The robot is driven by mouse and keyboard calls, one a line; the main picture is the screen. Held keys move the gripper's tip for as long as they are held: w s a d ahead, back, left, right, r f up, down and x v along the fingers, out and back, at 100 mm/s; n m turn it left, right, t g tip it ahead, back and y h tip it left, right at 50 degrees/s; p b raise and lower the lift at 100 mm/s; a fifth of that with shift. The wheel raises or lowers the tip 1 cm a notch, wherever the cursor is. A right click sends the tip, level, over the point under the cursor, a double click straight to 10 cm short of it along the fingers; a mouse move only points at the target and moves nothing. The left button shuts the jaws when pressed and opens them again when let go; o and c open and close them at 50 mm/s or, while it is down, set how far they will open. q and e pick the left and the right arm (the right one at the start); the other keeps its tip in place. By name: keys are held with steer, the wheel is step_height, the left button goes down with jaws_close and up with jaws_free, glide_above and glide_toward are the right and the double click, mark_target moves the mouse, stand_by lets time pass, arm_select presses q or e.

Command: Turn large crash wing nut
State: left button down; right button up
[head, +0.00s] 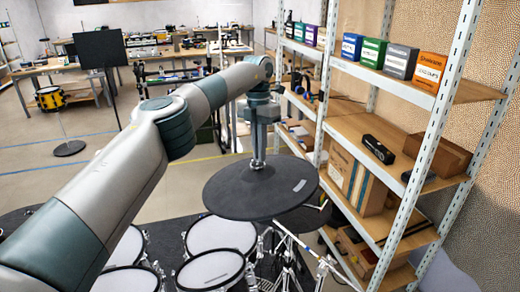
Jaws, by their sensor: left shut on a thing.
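The large black crash cymbal pad (228,196) lies nearly flat in the middle of the head view, above the drum kit. My left arm comes in from the left and reaches over it. My left gripper (258,163) points straight down at the cymbal's top, towards its far side. Its fingers are shut on the wing nut. The nut is too small and too covered by the fingers to make out. My right gripper is not in view.
White mesh drum pads (221,235) stand below the cymbal at the lower left. Another dark cymbal pad (305,217) shows partly behind the crash at the right. Metal shelving (440,120) with boxes stands close on the right. A black music stand (100,50) stands at the back left.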

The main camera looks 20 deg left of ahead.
arm_select(q)
steer(key=shift+r+n, duration=0.1)
steer(key=shift+n, duration=0.4)
steer(key=c, duration=1.9)
jaws_free()
steer(key=shift+r, duration=0.1)
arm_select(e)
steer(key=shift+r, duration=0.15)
